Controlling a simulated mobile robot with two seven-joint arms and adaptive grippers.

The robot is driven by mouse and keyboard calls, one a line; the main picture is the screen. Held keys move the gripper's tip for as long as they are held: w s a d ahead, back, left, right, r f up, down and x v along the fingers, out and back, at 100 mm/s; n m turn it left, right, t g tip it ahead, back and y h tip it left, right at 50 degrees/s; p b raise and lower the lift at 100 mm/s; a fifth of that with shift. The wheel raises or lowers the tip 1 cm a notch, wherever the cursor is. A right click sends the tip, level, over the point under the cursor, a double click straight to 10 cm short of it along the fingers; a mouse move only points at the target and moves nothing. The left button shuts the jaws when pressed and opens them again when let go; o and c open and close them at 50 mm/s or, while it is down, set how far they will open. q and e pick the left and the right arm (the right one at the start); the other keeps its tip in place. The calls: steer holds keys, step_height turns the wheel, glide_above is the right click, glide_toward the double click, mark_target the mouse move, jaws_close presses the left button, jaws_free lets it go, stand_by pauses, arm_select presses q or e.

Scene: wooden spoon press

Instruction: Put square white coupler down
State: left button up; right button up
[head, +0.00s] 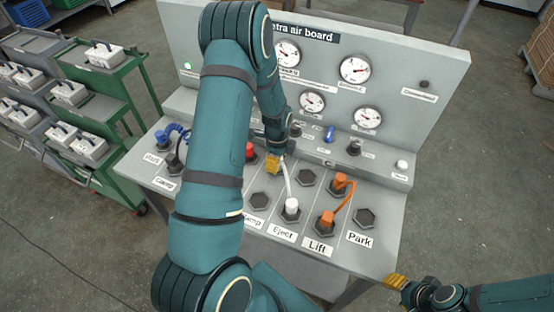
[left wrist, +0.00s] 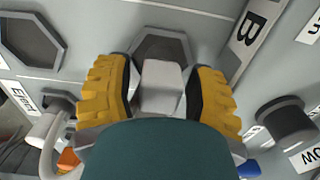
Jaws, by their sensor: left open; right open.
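The square white coupler (left wrist: 161,85) stands between the fingers of my left gripper (left wrist: 160,92) in the left wrist view. The yellow pads are on either side of it, apart from it by narrow gaps. It overlaps a dark hexagonal socket (left wrist: 168,48); how deep it sits cannot be told. In the head view my left gripper (head: 275,163) is over the board, partly hidden by my arm, and hides this coupler. A white hose (head: 288,182) runs from there to another white coupler (head: 291,206) at Eject. My right gripper (head: 396,282) is open and empty beyond the board's front right corner.
An orange hose (head: 347,200) loops between two orange couplers by Lift. The Park socket (head: 364,217) is empty. Gauges (head: 354,69) and small knobs stand on the upright panel behind. Green carts (head: 104,90) with white boxes are at left. Floor is clear at right.

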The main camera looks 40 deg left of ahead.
arm_select(q)
step_height(320, 180, up, 12)
steer(key=shift+r+p, duration=0.1)
steer(key=shift+p, duration=0.5)
steer(key=shift+s, duration=0.15)
